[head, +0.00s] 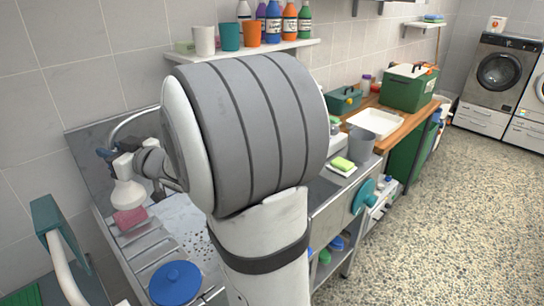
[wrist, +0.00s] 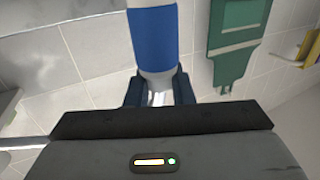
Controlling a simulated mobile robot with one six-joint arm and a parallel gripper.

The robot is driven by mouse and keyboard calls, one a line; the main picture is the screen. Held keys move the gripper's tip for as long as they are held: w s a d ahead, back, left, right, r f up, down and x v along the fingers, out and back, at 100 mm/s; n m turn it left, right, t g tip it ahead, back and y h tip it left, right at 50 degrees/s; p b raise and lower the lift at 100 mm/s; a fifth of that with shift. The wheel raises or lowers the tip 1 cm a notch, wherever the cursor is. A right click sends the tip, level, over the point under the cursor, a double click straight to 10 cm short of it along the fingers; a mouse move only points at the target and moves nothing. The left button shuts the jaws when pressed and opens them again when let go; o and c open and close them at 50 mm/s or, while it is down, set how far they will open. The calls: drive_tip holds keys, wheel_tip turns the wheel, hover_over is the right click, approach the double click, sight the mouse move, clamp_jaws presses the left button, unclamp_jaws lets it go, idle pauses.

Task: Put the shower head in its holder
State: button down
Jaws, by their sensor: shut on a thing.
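My gripper (wrist: 158,92) is shut on a white cylindrical thing with a broad blue band, the shower head (wrist: 152,32), in the wrist view. Its dark blue fingers stand on both sides of the white part below the band. The far end of the held thing is cut off by the top edge. In the head view my gripper is at the left, by the tiled wall above the sink, partly hidden behind my arm. I cannot tell the holder for certain.
A green slotted piece (wrist: 235,40) is by the wall in the wrist view. A pink sponge (head: 130,218) and a blue round lid (head: 175,283) are on the steel counter. A shelf (head: 290,46) with bottles and cups is above. The speckled floor at right is clear.

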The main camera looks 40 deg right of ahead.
wheel_tip(320, 180, up, 2)
drive_tip(key=shift+d+r+p, duration=0.1)
drive_tip(key=shift+r+p, duration=0.05)
drive_tip(key=shift+p, duration=0.35)
drive_tip(key=w+d+p, duration=0.1)
drive_tip(key=d+p, duration=0.2)
drive_tip(key=d, duration=1.1)
drive_tip(key=shift+w+d, duration=0.15)
drive_tip(key=shift+w, duration=0.1)
drive_tip(key=w+d+p, duration=0.1)
drive_tip(key=d+p, duration=0.3)
drive_tip(key=d, duration=1)
drive_tip(key=shift+w+d, duration=0.2)
drive_tip(key=shift+w, duration=0.05)
drive_tip(key=w+d+p, duration=0.1)
drive_tip(key=d+p, duration=0.4)
drive_tip(key=d, duration=0.9)
drive_tip(key=shift+w+d, duration=0.25)
